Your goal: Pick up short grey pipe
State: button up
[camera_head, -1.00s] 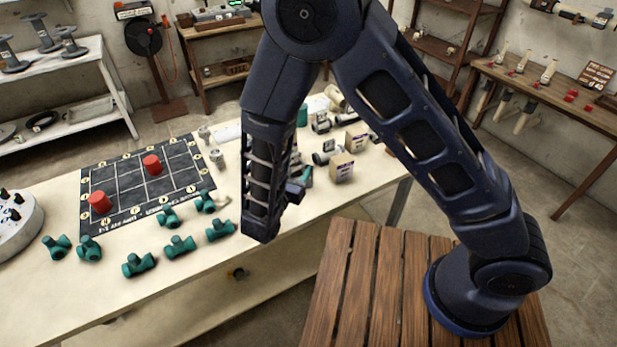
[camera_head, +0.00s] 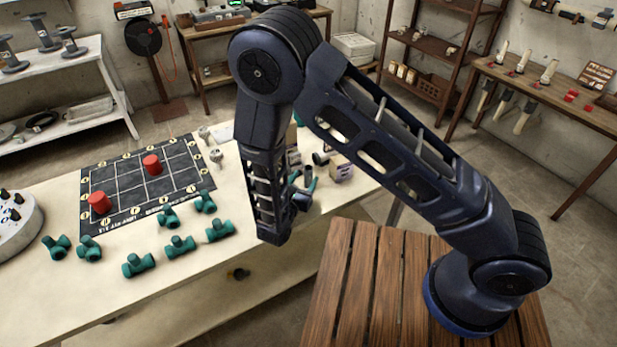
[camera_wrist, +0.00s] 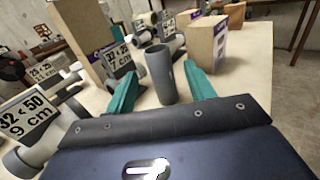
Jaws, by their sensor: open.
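The short grey pipe (camera_wrist: 161,74) stands upright on the table in the wrist view, its open end up. My gripper (camera_wrist: 159,70) is open, with one teal finger on each side of the pipe. Gaps show between the fingers and the pipe, and I see no grip on it. In the head view the grey pipe (camera_head: 308,176) shows just right of my forearm, between the teal fingers. My forearm hides part of the gripper there.
Cardboard boxes (camera_wrist: 205,42) and pipe pieces with size labels (camera_wrist: 30,117) crowd around the gripper. Green fittings (camera_head: 180,246) lie along the table's front. A dark grid mat (camera_head: 130,188) bears two red cylinders (camera_head: 152,165).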

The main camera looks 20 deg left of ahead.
aim_at(311, 170)
jog(key=shift+w+d+f, duration=0.1)
jog(key=shift+w+d, duration=0.05)
jog(key=shift+w, duration=0.75)
jog(key=shift+w+d+f, duration=0.1)
jog(key=shift+w+d, duration=0.05)
jog(key=shift+w, duration=0.8)
jog(key=shift+w+d, duration=0.15)
jog(key=shift+w, duration=0.75)
jog(key=c, duration=1)
jog(key=shift+c, duration=0.2)
jog(key=shift+r, duration=0.1)
